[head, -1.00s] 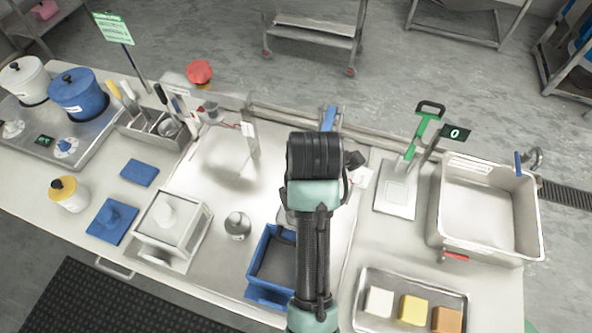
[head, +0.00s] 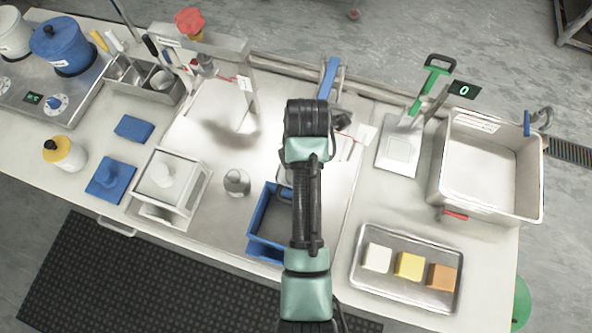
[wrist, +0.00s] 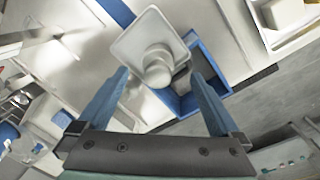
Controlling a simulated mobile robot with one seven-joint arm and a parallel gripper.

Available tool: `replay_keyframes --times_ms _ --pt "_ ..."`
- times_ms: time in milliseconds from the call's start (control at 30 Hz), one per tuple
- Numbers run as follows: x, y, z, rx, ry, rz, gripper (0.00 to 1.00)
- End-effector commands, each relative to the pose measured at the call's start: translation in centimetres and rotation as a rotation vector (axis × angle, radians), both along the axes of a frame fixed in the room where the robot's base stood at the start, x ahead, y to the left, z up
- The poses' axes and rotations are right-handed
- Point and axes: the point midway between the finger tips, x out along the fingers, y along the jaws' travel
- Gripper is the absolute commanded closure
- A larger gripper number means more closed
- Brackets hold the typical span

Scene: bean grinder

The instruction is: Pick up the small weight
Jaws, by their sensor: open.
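My gripper (wrist: 165,100) is open in the wrist view, with its two blue fingers spread and nothing clamped between them. In the head view my arm hides most of this spot and the gripper's fingers. A grey rounded metal piece (head: 236,182) stands on the worktop left of my arm; I cannot tell whether it is also a weight.
A blue tray (head: 256,243) lies close by the plate and also shows in the wrist view (wrist: 222,52). A clear-sided case (head: 146,206) stands left. A metal tray (head: 399,298) with coloured blocks and a white bin (head: 436,177) are right. A bracket (head: 249,85) rises behind.

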Motion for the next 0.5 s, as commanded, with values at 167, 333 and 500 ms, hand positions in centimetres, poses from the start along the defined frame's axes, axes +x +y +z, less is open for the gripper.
replay_keyframes --times_ms 167,333,500 --pt "0.0 0.6 -2.3 0.0 0.004 0.001 0.0" --pt "0.2 0.6 -4.0 0.0 0.001 0.0 0.0" --pt "0.2 0.6 -4.2 0.0 0.0 0.0 0.0"
